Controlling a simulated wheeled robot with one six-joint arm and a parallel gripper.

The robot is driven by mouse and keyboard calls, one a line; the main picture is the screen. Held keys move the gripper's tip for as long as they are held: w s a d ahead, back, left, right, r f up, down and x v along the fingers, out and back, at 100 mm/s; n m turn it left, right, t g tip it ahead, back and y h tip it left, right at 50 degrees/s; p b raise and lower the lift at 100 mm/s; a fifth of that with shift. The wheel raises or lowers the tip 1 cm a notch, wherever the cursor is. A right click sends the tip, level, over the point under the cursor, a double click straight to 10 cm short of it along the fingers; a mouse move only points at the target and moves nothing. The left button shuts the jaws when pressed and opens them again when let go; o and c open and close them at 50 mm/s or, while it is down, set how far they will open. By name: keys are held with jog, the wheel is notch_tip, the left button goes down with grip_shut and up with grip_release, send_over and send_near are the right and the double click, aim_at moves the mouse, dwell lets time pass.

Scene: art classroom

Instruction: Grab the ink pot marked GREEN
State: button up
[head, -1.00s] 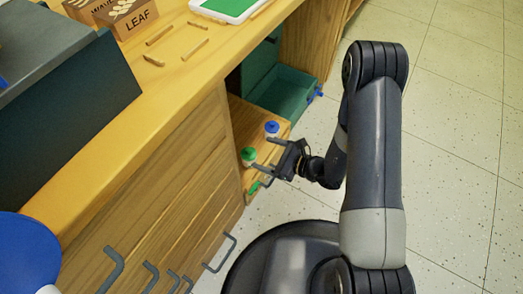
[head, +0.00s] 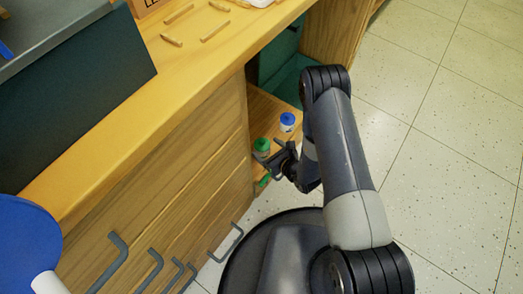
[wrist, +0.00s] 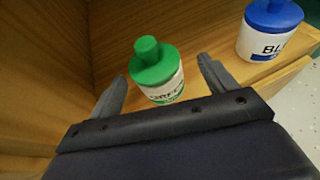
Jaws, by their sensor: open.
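The ink pot with a green cap (wrist: 158,72) stands upright on a low wooden shelf; its white label is partly hidden, with green lettering showing. It also shows in the head view (head: 262,146). My gripper (wrist: 165,90) is open, with one finger on each side of the green pot, and the pot stands between or just beyond the fingertips. In the head view my gripper (head: 270,158) is low at the shelf beside the pot. I cannot tell whether the fingers touch it.
A blue-capped ink pot (wrist: 270,28) marked with BL stands close by on the right, also in the head view (head: 287,122). Wooden walls flank the shelf (head: 263,108) on the left. Drawer handles (head: 155,270) stick out at the front. Open floor (head: 430,140) lies to the right.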

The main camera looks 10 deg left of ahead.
aim_at(261, 146)
jog(key=b+x, duration=0.2)
jog(key=x, duration=0.2)
jog(key=shift+s+a+f, duration=0.1)
jog(key=shift+a+f, duration=0.1)
jog(key=shift+a, duration=0.05)
jog(key=shift+w+a+f+b, duration=0.1)
jog(key=shift+w+a+b, duration=0.15)
jog(key=shift+a+b, duration=0.05)
jog(key=c, duration=1.6)
